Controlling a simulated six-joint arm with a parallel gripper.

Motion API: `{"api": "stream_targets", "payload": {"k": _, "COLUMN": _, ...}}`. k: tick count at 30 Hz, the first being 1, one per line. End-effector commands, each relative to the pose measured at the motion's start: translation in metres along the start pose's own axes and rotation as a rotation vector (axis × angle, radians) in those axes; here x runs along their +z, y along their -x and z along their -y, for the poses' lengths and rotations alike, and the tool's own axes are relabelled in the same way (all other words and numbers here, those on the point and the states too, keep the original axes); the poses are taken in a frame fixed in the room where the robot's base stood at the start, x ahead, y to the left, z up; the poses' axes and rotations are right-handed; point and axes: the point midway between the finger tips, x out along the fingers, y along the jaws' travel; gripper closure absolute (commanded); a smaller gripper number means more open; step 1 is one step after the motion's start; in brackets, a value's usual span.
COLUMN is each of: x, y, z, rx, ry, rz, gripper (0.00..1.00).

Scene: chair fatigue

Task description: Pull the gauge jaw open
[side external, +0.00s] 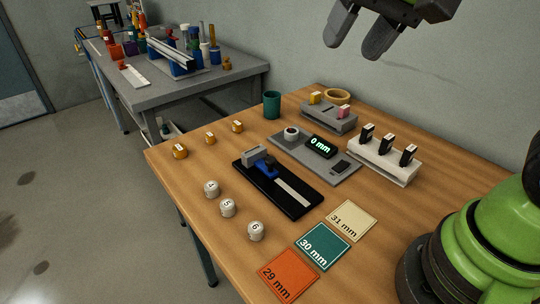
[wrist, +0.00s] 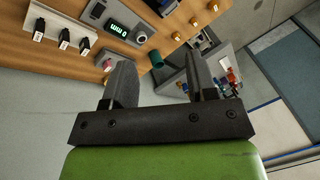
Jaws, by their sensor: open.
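The gauge (side external: 300,194) lies on the wooden table in the side external view, a black base with a pale scale strip. Its blue jaw (side external: 266,169) sits close to the grey fixed block (side external: 255,154) at the left end; I cannot tell whether they touch. A display (side external: 320,147) on the grey plate behind reads 0 mm and also shows in the wrist view (wrist: 118,31). My gripper (side external: 352,45) is high above the back of the table, well away from the gauge. Its fingers are apart and empty in the wrist view (wrist: 158,75).
Orange, green and cream cards (side external: 320,246) marked 29, 30 and 31 mm lie at the front. Several numbered white pieces (side external: 228,208) and brass pieces (side external: 210,138) stand left of the gauge. A white rack (side external: 384,168) and green cup (side external: 272,104) stand behind.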

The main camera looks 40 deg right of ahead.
Motion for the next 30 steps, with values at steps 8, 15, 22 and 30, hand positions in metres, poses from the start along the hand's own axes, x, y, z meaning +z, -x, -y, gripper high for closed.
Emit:
{"api": "stream_targets", "payload": {"k": 8, "x": -0.051, "y": -0.092, "z": 0.027, "rx": 0.157, "ry": -0.132, "rz": 0.137, "gripper": 0.48}}
{"api": "stream_targets", "payload": {"k": 15, "x": -0.064, "y": -0.179, "z": 0.031, "rx": 0.284, "ry": -0.225, "rz": 0.206, "gripper": 0.48}}
{"api": "stream_targets", "payload": {"k": 22, "x": -0.062, "y": -0.217, "z": 0.027, "rx": 0.339, "ry": -0.264, "rz": 0.227, "gripper": 0.48}}
{"api": "stream_targets", "payload": {"k": 30, "x": -0.052, "y": -0.25, "z": 0.016, "rx": 0.344, "ry": -0.266, "rz": 0.231, "gripper": 0.48}}
